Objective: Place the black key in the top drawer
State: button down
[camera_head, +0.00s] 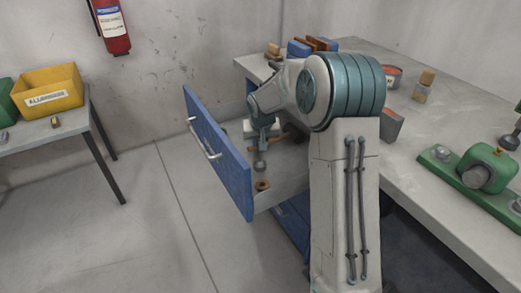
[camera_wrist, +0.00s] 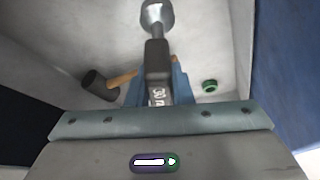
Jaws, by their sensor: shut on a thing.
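My gripper (camera_wrist: 158,88) is shut on a black-bodied thing with a grey metal shaft and rounded end, which I take to be the black key (camera_wrist: 157,62). In the head view my gripper (camera_head: 262,143) is inside the outline of the open blue top drawer (camera_head: 219,150), and the rounded metal end of the key (camera_head: 260,166) shows below it. The drawer's grey floor is seen beneath the key in the wrist view. I cannot tell whether the key touches that floor. My arm hides part of the drawer.
A hammer (camera_wrist: 100,84) and a green ring (camera_wrist: 209,86) lie in the drawer; a brown ring (camera_head: 262,185) shows near its front. The workbench (camera_head: 440,200) holds a green machine (camera_head: 482,172). A side table at left carries a yellow bin (camera_head: 48,91).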

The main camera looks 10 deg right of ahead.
jog(key=shift+f, duration=1.7)
jog(key=shift+f+b, duration=0.15)
jog(key=shift+b, duration=0.25)
jog(key=c, duration=1.3)
grip_release()
